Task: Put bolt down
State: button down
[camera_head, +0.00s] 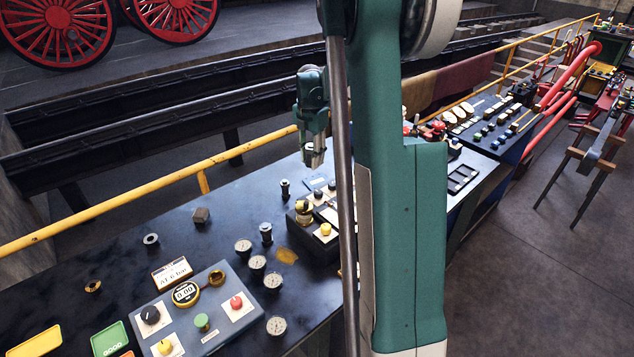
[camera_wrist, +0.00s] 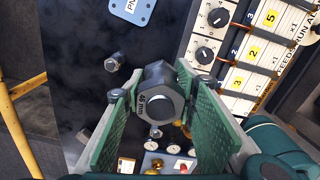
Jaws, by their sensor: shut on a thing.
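My gripper (camera_wrist: 160,112) is shut on a large dark hex-headed bolt (camera_wrist: 158,92) with a pale face reading 46 mm, seen close up between the green pads. In the head view my gripper (camera_head: 313,152) hangs above the dark workbench (camera_head: 225,215), pointing down, apart from the surface. The held bolt is hard to make out there. Another smaller dark bolt (camera_head: 285,188) stands upright on the bench below my gripper, and a larger one (camera_head: 266,233) stands nearer the front. In the wrist view a bolt (camera_wrist: 115,62) stands left of the held one.
A grey control panel (camera_head: 205,315) with knobs and gauges is at the front. Several round gauges (camera_head: 243,246) lie beside it. A small dark block (camera_head: 201,215) and a ring (camera_head: 151,240) lie left. A yellow rail (camera_head: 150,183) runs behind. A switch panel (camera_wrist: 250,50) lies right in the wrist view.

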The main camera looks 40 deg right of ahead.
jog(key=p, duration=0.1)
send_over(317, 181)
notch_tip(317, 181, down, 4)
jog(key=shift+m, duration=0.4)
notch_tip(317, 181, down, 5)
jog(key=shift+f, duration=0.1)
jog(key=shift+a+m, duration=0.1)
jog(key=shift+m, duration=0.8)
jog(key=shift+f, duration=3.05)
jog(key=shift+f, duration=1.85)
jog(key=shift+f, duration=0.2)
